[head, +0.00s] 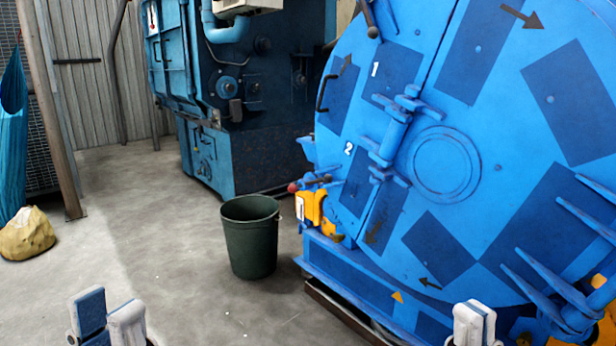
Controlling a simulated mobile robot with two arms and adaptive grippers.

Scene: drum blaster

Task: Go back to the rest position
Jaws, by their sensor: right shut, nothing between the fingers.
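My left gripper (107,318) shows at the bottom left of the head view, over the concrete floor. Its fingertips point up and are seen side by side, one blue and one white; the gap between them is unclear and I see no object there. My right gripper (475,323) shows at the bottom right, in front of the lower part of the blue drum blaster (490,60). Its fingers are shut together with nothing between them. Most of both arms is out of the frame.
A dark green bucket (250,236) stands on the floor (150,215) left of the blaster. A second blue machine (240,150) stands behind it. A tan sack (27,234) lies at the far left by a post (50,110). Floor around the bucket's left is clear.

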